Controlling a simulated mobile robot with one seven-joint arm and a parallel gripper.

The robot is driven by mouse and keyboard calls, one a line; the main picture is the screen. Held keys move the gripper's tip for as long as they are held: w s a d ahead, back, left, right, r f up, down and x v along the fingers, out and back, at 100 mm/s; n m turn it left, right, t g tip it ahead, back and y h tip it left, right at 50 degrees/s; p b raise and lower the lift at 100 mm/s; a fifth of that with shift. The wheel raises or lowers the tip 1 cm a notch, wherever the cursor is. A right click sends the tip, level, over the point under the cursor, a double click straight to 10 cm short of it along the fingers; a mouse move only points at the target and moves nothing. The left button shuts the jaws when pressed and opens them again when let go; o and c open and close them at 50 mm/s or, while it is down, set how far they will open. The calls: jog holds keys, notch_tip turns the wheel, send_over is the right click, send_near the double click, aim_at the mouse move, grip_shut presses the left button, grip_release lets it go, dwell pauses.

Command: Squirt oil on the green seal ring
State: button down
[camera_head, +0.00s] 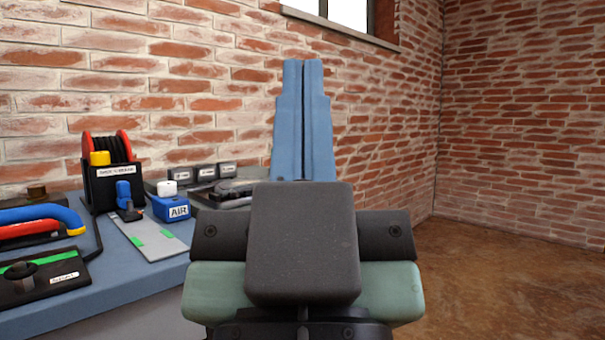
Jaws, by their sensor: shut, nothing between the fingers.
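My gripper (303,66) points up in the middle of the view, its two blue fingers side by side with only a dark seam between them. It is shut and empty, in front of the brick wall. I cannot pick out a green seal ring for certain. A black plate (60,284) at the lower left carries a dark knob, a green stripe (55,256) and a white label too small to read surely. No oil bottle is clearly recognisable. A small blue item (124,192) stands near the reel box. My arm hides part of the bench's right side.
The blue bench (150,280) runs along the wall at left. On it are a black reel box (112,185), a blue "AIR" block (171,208), a red and blue handle (40,217) and a pale strip (152,238). Open floor (500,270) lies to the right.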

dwell(0.3)
notch_tip(320, 180, up, 50)
jog(key=p, duration=5)
jog(key=shift+r, duration=0.15)
